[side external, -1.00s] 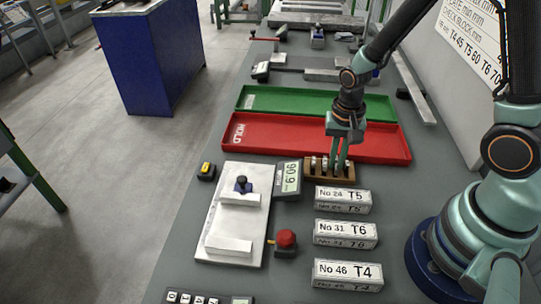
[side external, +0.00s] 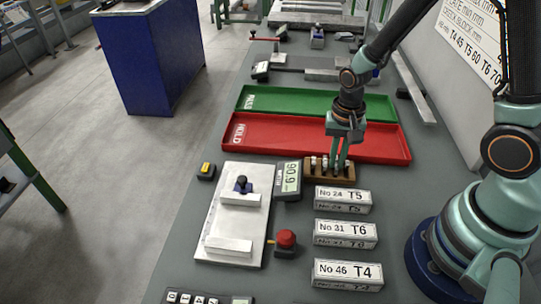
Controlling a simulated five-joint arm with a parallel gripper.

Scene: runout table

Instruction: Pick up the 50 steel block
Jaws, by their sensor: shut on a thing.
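A brown wooden rack (side external: 342,178) stands just in front of the red tray and holds several small steel blocks (side external: 314,164) upright in a row. My gripper (side external: 340,165) points straight down over the right part of the rack. Its fingers are shut on one of the steel blocks, which is mostly hidden between them and still at rack height. No size mark can be read on the blocks, so I cannot tell by sight which is the 50.
Behind the rack lie a red HOLD tray (side external: 270,137) and a green tray (side external: 290,104), both empty. Left are a digital display (side external: 288,179) and a white plate (side external: 213,220) with metal bars. A red button (side external: 286,239) and three labelled bars (side external: 346,235) stand in front.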

